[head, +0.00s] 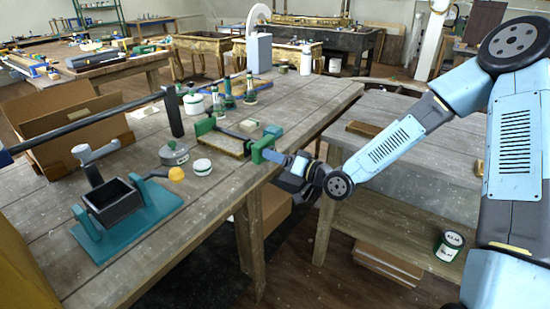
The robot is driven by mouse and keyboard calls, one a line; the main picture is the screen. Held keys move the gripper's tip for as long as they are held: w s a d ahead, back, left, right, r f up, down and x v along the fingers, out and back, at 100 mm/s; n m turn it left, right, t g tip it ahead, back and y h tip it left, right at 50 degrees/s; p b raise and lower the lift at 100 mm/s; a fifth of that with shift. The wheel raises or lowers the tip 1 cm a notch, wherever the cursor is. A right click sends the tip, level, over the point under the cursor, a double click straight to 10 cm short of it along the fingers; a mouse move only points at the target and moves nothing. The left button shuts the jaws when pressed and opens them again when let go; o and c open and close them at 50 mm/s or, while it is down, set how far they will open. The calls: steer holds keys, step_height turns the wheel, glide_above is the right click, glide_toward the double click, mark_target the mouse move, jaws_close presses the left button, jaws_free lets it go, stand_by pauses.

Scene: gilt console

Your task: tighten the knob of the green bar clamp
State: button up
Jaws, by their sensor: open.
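The green bar clamp (262,149) lies on the wooden workbench near its right edge. One green jaw is at the left and one at the right, with a flat wooden panel (222,143) between them and a dark bar running across. My gripper (281,158) comes in from the right, at the clamp's right jaw, at about bench height.
A teal stand (128,222) with a black box and yellow knob stands at the front left. A grey tin (174,153) and a white round container (202,167) are left of the clamp. Green bottles (250,91) stand behind it. A cardboard box (70,125) is at left.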

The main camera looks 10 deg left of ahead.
steer(key=v, duration=1.3)
steer(key=shift+w+f, duration=0.1)
steer(key=w+a+n, duration=0.5)
steer(key=a, duration=0.7)
steer(key=shift+w+a+r, duration=0.25)
steer(key=shift+a+r, duration=0.05)
steer(key=shift+a, duration=0.1)
stand_by(0.6)
steer(key=c, duration=1.1)
